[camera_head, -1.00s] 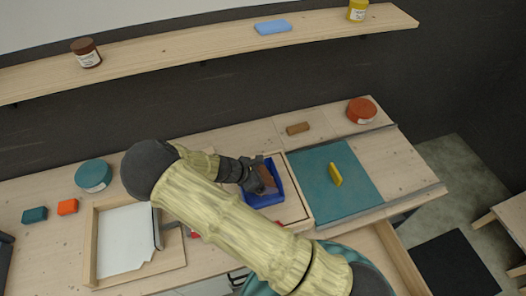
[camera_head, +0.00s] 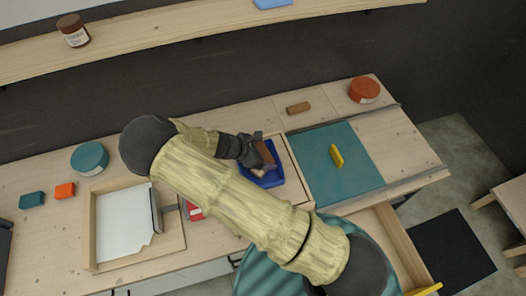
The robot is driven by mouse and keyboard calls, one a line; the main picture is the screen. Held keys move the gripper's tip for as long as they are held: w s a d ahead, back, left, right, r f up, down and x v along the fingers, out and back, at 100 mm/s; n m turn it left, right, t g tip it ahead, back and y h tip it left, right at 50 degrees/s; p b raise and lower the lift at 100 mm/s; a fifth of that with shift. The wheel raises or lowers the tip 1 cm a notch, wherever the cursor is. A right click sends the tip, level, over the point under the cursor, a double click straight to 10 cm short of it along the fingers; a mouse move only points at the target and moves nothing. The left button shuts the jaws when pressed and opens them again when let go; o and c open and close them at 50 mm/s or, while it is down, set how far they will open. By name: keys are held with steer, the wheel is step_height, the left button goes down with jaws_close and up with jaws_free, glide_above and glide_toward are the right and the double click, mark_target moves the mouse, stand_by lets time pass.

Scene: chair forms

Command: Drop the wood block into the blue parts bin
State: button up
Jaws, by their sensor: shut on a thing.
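My gripper (camera_head: 257,152) is above the back part of the blue parts bin (camera_head: 276,179). It is shut on a reddish-brown block (camera_head: 266,155), which looks like the wood block. The block is tilted over the bin, and I cannot tell whether it touches the bin. A small pale piece (camera_head: 258,172) shows just below the block, apparently in the bin. My arm and gripper hide the bin's left side and part of its inside.
A brown block (camera_head: 298,108) lies on the table behind the bin. A teal mat (camera_head: 325,180) with a yellow piece (camera_head: 337,156) is to the right. A red-orange tin (camera_head: 364,90) stands farther back. A tray (camera_head: 125,230) is at left. An open drawer (camera_head: 395,240) juts out at lower right.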

steer(key=shift+f+b, duration=1.2)
steer(key=shift+f, duration=0.9)
steer(key=o, duration=0.7)
steer(key=shift+a+r, duration=0.1)
steer(key=shift+a, duration=0.05)
steer(key=b+v, duration=0.6)
steer(key=v, duration=1.1)
